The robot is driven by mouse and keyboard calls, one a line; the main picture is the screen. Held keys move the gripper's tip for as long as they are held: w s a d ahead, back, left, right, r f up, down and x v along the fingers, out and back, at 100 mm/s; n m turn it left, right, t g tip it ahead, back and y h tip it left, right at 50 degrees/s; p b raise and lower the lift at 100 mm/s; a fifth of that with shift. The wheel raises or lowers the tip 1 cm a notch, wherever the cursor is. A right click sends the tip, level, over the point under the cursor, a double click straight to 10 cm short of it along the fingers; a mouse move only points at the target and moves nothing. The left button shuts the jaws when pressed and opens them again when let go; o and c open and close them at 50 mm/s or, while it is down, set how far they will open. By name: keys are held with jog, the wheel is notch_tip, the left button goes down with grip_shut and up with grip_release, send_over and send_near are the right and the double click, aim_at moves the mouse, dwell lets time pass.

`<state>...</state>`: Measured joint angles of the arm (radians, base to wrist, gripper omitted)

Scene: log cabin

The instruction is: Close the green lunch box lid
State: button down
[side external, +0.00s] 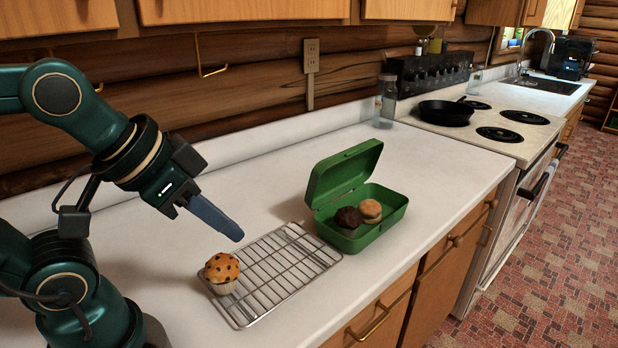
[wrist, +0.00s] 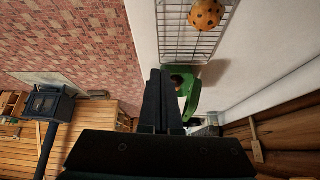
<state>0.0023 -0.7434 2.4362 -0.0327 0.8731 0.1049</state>
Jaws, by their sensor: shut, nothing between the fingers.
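The green lunch box (side external: 372,228) stands on the white counter with its lid (side external: 345,172) open, raised and tilted back. Inside it are a dark muffin (side external: 349,217) and a light brown muffin (side external: 371,209). My gripper (side external: 238,234) is shut and empty, above the counter to the left of the box, over the back left edge of the wire rack. In the wrist view, my gripper's fingers (wrist: 161,72) are together and hide part of the lunch box (wrist: 186,80), whose lid (wrist: 193,98) shows beside them.
A wire cooling rack (side external: 285,262) lies left of the box, close to it. An orange muffin with dark spots (side external: 222,271) sits at its left end. A glass jar (side external: 387,100) and a stove with a black pan (side external: 445,112) are farther back right. The counter behind the rack is clear.

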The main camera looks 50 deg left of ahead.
jog(key=w+a+r+n+t+h, duration=0.1)
jog(key=w+a+r+n, duration=0.15)
jog(key=w, duration=0.45)
jog(key=w+a+r+n+h, duration=0.1)
jog(key=w+a, duration=0.2)
jog(key=w, duration=0.3)
jog(key=w+a+r+n+t+h, duration=0.1)
jog(key=w+a+n, duration=0.1)
jog(key=w, duration=0.5)
jog(key=w+a+f+n, duration=0.2)
jog(key=w+a+f, duration=0.1)
jog(key=a+f, duration=0.3)
jog(key=w+a+f+n, duration=0.2)
jog(key=w+a+f, duration=0.2)
jog(key=a+f, duration=0.25)
jog(key=s+a+r+t+h, duration=0.3)
jog(key=a+r+h, duration=0.1)
jog(key=r+h, duration=0.35)
jog(key=w+d+f+m, duration=0.1)
jog(key=w+d, duration=0.6)
jog(key=shift+w, duration=0.35)
